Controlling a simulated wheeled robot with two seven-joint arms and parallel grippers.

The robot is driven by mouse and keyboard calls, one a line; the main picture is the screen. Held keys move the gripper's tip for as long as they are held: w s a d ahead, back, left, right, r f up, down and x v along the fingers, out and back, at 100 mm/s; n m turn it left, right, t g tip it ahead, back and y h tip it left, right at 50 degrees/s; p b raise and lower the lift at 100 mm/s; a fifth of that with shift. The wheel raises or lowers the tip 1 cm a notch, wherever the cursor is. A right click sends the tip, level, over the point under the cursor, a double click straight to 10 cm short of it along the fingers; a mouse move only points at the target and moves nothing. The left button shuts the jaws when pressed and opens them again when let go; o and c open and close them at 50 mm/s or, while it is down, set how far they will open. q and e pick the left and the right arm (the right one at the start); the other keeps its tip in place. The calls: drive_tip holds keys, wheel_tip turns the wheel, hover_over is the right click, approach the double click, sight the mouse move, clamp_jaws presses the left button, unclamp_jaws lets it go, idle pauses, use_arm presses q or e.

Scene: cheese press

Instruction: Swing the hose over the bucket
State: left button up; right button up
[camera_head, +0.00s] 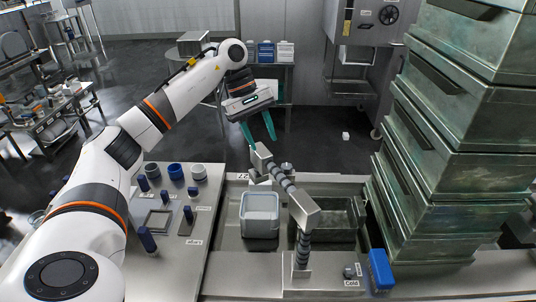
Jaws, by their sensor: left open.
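The hose (283,183) is a grey segmented metal spout with square blocks. It rises from a base on the front counter, bends at a block, and reaches away to the back left. Its far end (262,157) appears past the back of the bucket; its exact height over the sink is hard to tell. The bucket (260,226) is a pale grey open container standing in the left basin. My left gripper (258,130) is open and empty, its teal fingers pointing down just behind and above the hose's far end, apparently not touching it. My right gripper is not in view.
The double sink (230,243) has an empty-looking right basin. A blue box (380,269) and a "Cold" knob (349,272) sit at the front right. Tall stacked green crates (455,160) block the right. Blue-lidded jars (176,171) and small parts cover the left counter.

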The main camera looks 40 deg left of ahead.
use_arm(q)
drive_tip(key=shift+v, duration=2.05)
